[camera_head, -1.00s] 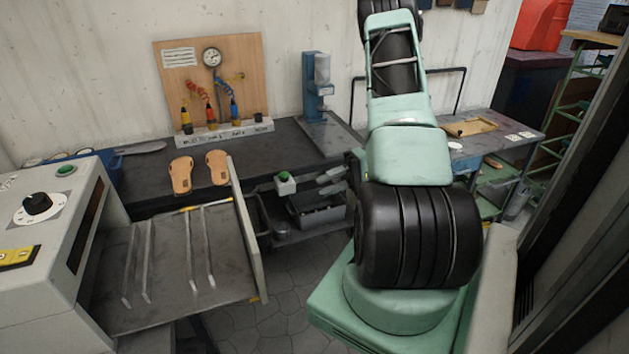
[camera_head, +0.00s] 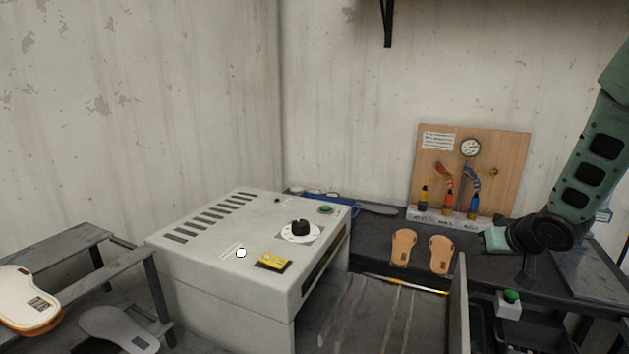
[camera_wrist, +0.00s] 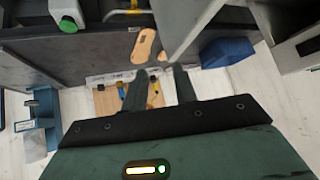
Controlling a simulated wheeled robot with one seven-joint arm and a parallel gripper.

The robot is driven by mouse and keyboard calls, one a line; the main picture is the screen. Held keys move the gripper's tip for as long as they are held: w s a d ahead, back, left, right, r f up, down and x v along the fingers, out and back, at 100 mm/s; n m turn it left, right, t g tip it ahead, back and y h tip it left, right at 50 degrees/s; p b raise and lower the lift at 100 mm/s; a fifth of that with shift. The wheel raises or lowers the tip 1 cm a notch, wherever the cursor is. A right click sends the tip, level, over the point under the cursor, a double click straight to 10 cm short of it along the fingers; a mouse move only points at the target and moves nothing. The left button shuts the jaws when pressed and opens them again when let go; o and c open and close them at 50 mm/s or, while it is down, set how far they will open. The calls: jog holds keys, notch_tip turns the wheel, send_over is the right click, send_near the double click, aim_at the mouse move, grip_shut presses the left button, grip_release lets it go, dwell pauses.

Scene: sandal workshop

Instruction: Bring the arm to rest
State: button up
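My arm comes in at the right edge of the head view. Its end hangs over the dark workbench (camera_head: 460,268), to the right of two tan sandal footbeds (camera_head: 403,247) (camera_head: 440,254). My gripper (camera_wrist: 164,72) shows in the wrist view as two dark fingers with a gap between them. I see nothing held in it. The fingertips are not clear in the head view.
A grey machine (camera_head: 200,262) with a black dial and green button stands in the middle, its open tray (camera_head: 385,325) beside it. A rack (camera_head: 110,270) with pale soles is at left. A green-button box (camera_head: 509,303) sits near the bench front.

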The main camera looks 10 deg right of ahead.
jog(key=s+a, duration=0.1)
jog(key=a, duration=0.1)
jog(key=s+a+r+g, duration=0.1)
jog(key=a, duration=0.2)
jog(key=s+a+r+g, duration=0.1)
jog(key=s+a, duration=0.1)
jog(key=shift+a+n+h, duration=0.25)
jog(key=shift+n+h, duration=0.15)
jog(key=s+a+n+g+y, duration=0.1)
jog(key=s+a+n+g, duration=0.2)
jog(key=s+a, duration=0.9)
jog(key=s+a+r+n+g+y+b, duration=0.1)
jog(key=s+a+n+g, duration=0.2)
jog(key=s+a, duration=0.9)
jog(key=a+n, duration=0.3)
jog(key=a, duration=0.1)
jog(key=shift+a+r+g, duration=0.15)
jog(key=shift+a+g, duration=0.25)
